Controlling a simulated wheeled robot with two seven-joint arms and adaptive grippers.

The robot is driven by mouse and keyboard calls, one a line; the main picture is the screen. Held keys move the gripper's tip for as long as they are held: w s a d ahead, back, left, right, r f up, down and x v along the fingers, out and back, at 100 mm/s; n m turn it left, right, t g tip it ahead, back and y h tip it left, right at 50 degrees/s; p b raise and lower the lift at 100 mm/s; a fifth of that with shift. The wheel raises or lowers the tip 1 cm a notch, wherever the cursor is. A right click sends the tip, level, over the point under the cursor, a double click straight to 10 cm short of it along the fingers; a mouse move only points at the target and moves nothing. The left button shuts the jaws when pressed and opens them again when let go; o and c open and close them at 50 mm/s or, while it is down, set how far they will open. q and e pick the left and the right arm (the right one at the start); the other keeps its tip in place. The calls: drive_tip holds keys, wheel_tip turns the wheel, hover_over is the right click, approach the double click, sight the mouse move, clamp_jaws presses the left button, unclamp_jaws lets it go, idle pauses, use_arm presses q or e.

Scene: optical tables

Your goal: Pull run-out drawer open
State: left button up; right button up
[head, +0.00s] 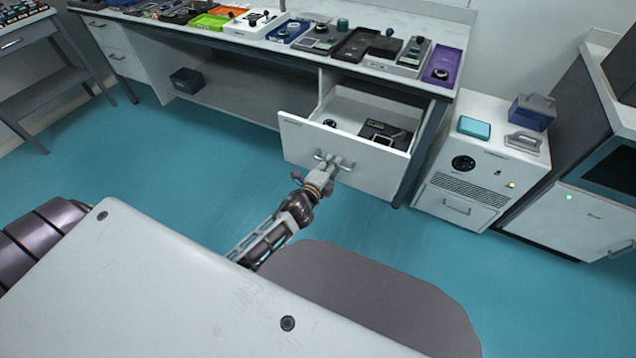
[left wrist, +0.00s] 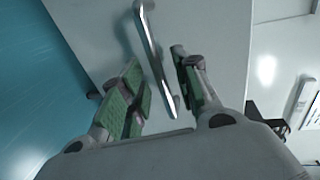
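The run-out drawer (head: 345,158) stands pulled out from under the bench, with its white front facing me and its inside visible. Its metal bar handle (left wrist: 153,55) runs between the fingers of my left gripper (left wrist: 160,88) in the left wrist view. The fingers, with green pads, are apart, and gaps show between them and the bar. In the head view my left gripper (head: 332,164) is at the drawer front, over the handle. A dark device (head: 385,134) and a small round dark item (head: 330,123) lie in the drawer. My right gripper is not in view.
The bench top (head: 450,33) above carries several trays and instruments. A white cabinet unit (head: 470,165) with a blue box (head: 532,112) on top stands right of the drawer. A blue-black bin (head: 187,80) sits on the lower shelf. Teal floor lies clear before the drawer.

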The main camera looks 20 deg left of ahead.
use_arm(q)
drive_tip(key=v, duration=1)
drive_tip(key=shift+s, duration=0.2)
idle(0.4)
idle(0.5)
